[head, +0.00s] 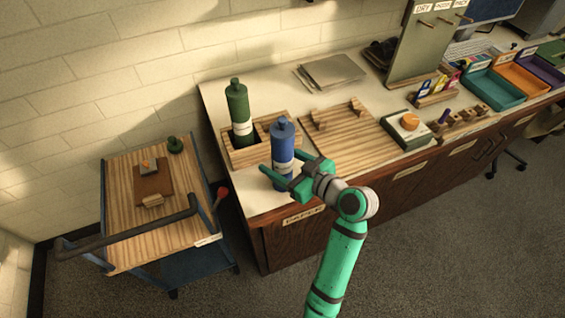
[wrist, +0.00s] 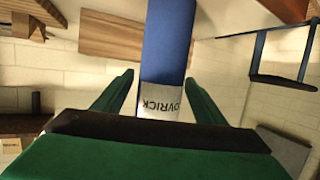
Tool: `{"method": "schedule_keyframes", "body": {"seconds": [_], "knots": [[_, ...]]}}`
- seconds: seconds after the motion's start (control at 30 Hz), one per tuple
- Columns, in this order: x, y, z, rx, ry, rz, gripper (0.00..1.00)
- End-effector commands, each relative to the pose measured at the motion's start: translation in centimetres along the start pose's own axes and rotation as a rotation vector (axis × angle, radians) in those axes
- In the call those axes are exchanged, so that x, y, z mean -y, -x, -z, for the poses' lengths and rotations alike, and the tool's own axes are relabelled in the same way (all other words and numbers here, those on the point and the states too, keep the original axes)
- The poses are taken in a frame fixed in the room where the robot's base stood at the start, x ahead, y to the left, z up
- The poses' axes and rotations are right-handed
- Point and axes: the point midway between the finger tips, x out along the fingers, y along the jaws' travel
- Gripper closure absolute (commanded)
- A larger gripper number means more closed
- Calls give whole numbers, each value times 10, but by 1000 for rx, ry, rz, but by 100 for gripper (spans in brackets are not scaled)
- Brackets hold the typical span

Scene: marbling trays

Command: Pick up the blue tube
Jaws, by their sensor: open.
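The blue tube (head: 283,150) stands upright at the left end of the counter, in front of a wooden rack. It has a rounded blue cap and a white label band. My gripper (head: 277,172) is open, with its green fingers on either side of the tube's lower half. In the wrist view, the blue tube (wrist: 168,50) runs down between the two open fingers (wrist: 155,92), its lettered white label close to the palm. A small gap shows between the tube and each finger there. The tube's base is partly hidden by my gripper in the head view.
A green tube (head: 239,112) stands in the wooden rack (head: 228,158) just behind. A wooden board with pegs (head: 345,142) lies to the right. A cart (head: 122,225) with a dark handle stands left of the counter. Coloured trays (head: 492,92) sit far right.

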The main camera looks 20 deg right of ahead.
Motion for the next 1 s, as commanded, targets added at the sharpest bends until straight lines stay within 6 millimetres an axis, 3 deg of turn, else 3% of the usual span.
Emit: {"method": "schedule_keyframes", "body": {"seconds": [0.2,0.47,0.7,1.0], "knots": [[2,-25,0,0,1,3,35],[1,-28,0,0,1,1,35],[1,-27,0,0,1,1,82],[1,-27,1,0,1,0,82]]}}
